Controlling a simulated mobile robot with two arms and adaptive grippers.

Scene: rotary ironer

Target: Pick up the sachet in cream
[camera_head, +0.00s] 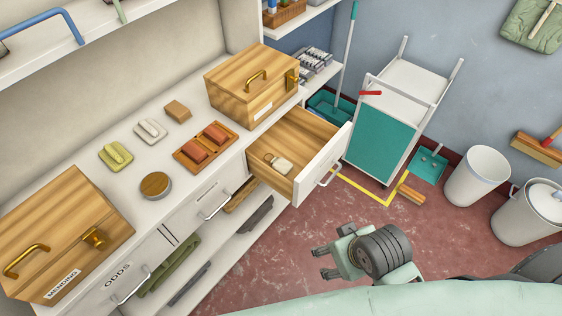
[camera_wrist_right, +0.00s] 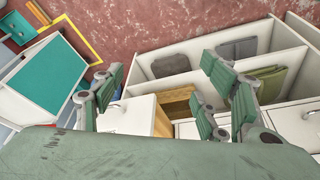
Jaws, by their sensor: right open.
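A small cream item (camera_head: 282,164) that looks like the sachet lies in the open wooden drawer (camera_head: 302,135), with a small brown thing beside it. A pale cream-white item (camera_head: 150,131) also lies on the counter, next to a yellow-green one (camera_head: 116,155). My right gripper (camera_head: 322,262) is open and empty, over the red floor, in front of the drawer and apart from it. In the right wrist view its fingers (camera_wrist_right: 160,80) stand wide apart with nothing between them. The sachet cannot be made out in that view. My left gripper is not in view.
The drawer's white front (camera_head: 322,165) with its handle juts out from the counter. Wooden boxes (camera_head: 252,85), a tray with reddish blocks (camera_head: 206,147) and a round wooden lid (camera_head: 155,184) stand on the counter. A teal cart (camera_head: 380,140) stands behind the drawer.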

